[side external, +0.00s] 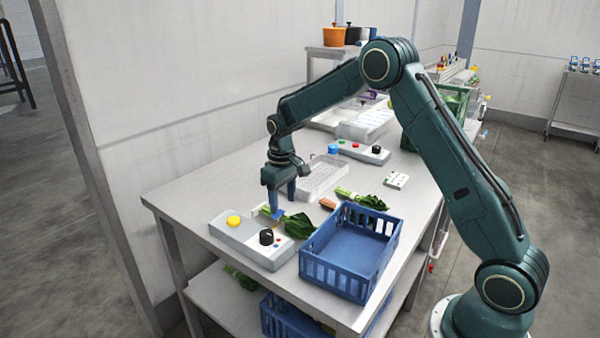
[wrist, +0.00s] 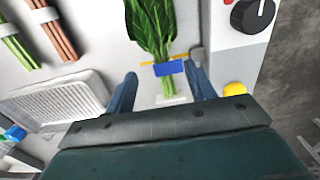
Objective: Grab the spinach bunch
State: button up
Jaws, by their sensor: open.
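The spinach bunch (side external: 299,225) lies on the metal table beside a control box, with dark green leaves and pale stems. In the wrist view the spinach bunch (wrist: 153,25) has a yellow band and a blue tag (wrist: 168,68) around its stems. My gripper (side external: 280,199) is open and points down over the stem end. In the wrist view my gripper (wrist: 162,88) has one finger to each side of the stems, with gaps on both sides. I cannot tell whether the fingertips are down at stem height.
A control box (side external: 229,238) with a yellow button and black knob is close beside the spinach. A blue crate (side external: 345,285) stands to its right. Another green bunch (wrist: 18,45) and a reddish-brown bunch (wrist: 58,38) lie nearby. A white slatted tray (side external: 322,180) is behind.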

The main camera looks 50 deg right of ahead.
aim_at(284, 214)
jog(key=shift+f, duration=0.1)
jog(key=shift+s+f, duration=0.1)
jog(key=shift+f, duration=2.4)
jog(key=shift+c, duration=0.2)
jog(key=c, duration=1.1)
jog(key=shift+r, duration=0.15)
jog(key=shift+c, duration=0.2)
notch_tip(284, 214, up, 20)
